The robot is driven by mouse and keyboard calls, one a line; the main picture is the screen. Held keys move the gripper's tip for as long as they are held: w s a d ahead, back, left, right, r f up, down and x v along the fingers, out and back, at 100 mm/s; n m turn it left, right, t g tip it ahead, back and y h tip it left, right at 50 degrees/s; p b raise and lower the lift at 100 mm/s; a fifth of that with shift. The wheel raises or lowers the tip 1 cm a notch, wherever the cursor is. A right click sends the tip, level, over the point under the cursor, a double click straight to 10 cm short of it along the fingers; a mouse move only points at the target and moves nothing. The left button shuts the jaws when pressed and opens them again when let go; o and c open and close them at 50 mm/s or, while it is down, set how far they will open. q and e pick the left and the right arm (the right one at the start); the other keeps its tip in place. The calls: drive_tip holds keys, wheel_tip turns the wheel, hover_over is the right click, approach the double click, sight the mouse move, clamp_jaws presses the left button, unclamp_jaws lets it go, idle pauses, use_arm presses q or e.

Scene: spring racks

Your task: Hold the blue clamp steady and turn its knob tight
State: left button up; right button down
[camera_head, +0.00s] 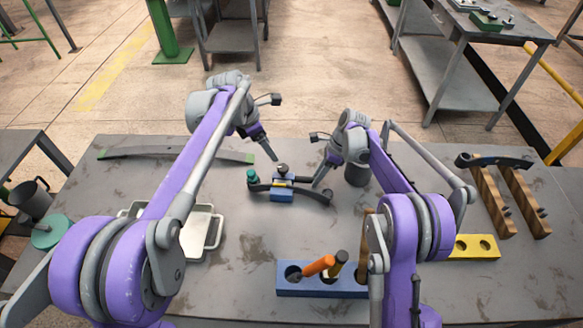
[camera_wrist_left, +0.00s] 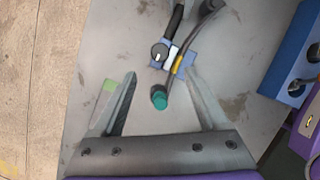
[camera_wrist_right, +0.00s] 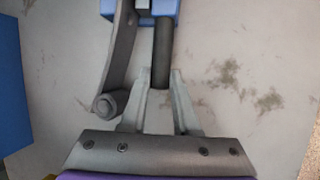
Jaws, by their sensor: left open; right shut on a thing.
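The blue clamp (camera_head: 281,195) sits mid-table around a dark curved bar (camera_head: 318,194), with a yellow strip beside it. A dark round knob (camera_head: 282,169) is on top of the clamp; in the left wrist view the knob (camera_wrist_left: 159,53) has a pale mark. The bar's left end has a teal cap (camera_head: 252,176). My right gripper (camera_head: 317,184) is shut on the clamp's black handle (camera_wrist_right: 162,55), beside the bar's rolled end. My left gripper (camera_head: 273,157) is open and empty, just behind and left of the knob; in its wrist view the teal cap lies between its fingers.
A blue block (camera_head: 320,291) with upright tools stands at the front. A pale tray (camera_head: 213,232) is at left, and a long flat spring (camera_head: 175,153) lies at back left. A yellow holed block (camera_head: 472,246) and wooden rack (camera_head: 492,202) are at right.

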sight(283, 167)
use_arm(q)
drive_tip(key=d+f+n, duration=0.1)
drive_tip(key=f, duration=0.2)
drive_tip(key=w+d+f+n, duration=0.1)
drive_tip(key=f, duration=0.2)
drive_tip(key=d+f+n+t, duration=0.1)
drive_tip(key=f, duration=0.3)
drive_tip(key=shift+w+d+f, duration=0.1)
drive_tip(key=shift+w+d, duration=0.1)
drive_tip(key=shift+w, duration=0.05)
clamp_jaws()
idle(0.3)
